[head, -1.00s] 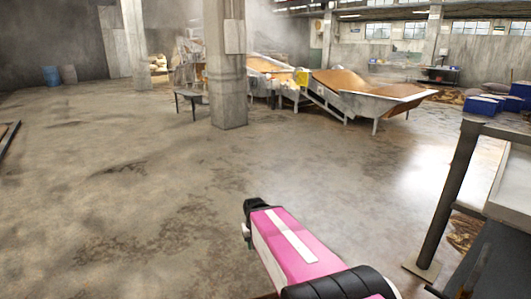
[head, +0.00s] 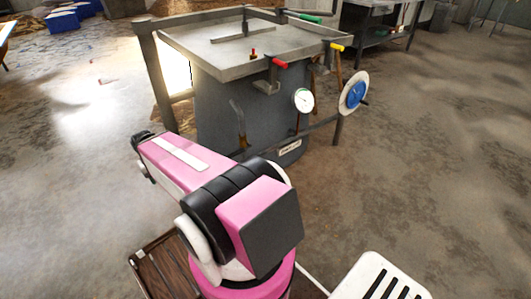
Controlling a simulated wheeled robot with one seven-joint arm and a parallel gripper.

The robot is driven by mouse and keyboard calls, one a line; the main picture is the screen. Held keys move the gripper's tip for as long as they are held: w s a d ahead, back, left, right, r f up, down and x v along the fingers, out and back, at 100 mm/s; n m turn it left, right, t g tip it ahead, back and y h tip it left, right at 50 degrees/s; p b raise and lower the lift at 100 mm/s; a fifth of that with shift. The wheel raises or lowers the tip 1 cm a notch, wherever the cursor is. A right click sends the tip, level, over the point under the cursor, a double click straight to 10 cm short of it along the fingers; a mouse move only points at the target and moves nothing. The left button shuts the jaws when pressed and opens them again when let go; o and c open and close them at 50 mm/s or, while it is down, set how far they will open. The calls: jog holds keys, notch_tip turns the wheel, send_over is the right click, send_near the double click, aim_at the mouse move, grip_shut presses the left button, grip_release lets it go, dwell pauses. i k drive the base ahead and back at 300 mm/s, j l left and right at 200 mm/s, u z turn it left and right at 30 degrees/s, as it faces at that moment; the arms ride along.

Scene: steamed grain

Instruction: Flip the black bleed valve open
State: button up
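A grey steamer tank (head: 222,105) with a flat metal top (head: 215,50) stands ahead of me, in the upper middle of the head view. Colored handles sit around its top: red (head: 279,64), yellow (head: 337,46) and green (head: 303,17). A small red-tipped fitting (head: 253,54) stands on the near edge. I cannot pick out a black bleed valve with certainty. A dark, thin lever (head: 238,122) hangs on the tank's front, and I cannot tell what it is. My pink arm reaches towards the tank's lower left, apart from it. I cannot make out my gripper's fingers.
A white dial gauge (head: 303,100) and a blue handwheel (head: 355,93) are at the tank's right side. A dark post (head: 156,80) stands at its left. Another metal table (head: 385,20) is behind right. The concrete floor is clear at left and right.

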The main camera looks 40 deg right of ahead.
aim_at(235, 154)
jog(key=i+j+z, duration=0.1)
jog(key=z, duration=0.3)
jog(key=i+j+z, duration=0.15)
jog(key=z, duration=0.25)
jog(key=i+j+z, duration=0.1)
jog(key=z, duration=0.3)
jog(key=j+z, duration=0.25)
jog(key=z, duration=0.2)
jog(key=j+z, duration=0.2)
jog(key=z, duration=0.2)
jog(key=i+j+z, duration=0.3)
jog(key=j+z, duration=0.25)
jog(key=i+j+z, duration=0.15)
jog(key=j+z, duration=0.15)
jog(key=j, duration=0.15)
jog(key=j+z, duration=0.3)
jog(key=k+l, duration=0.8)
jog(key=k+l+u, duration=0.05)
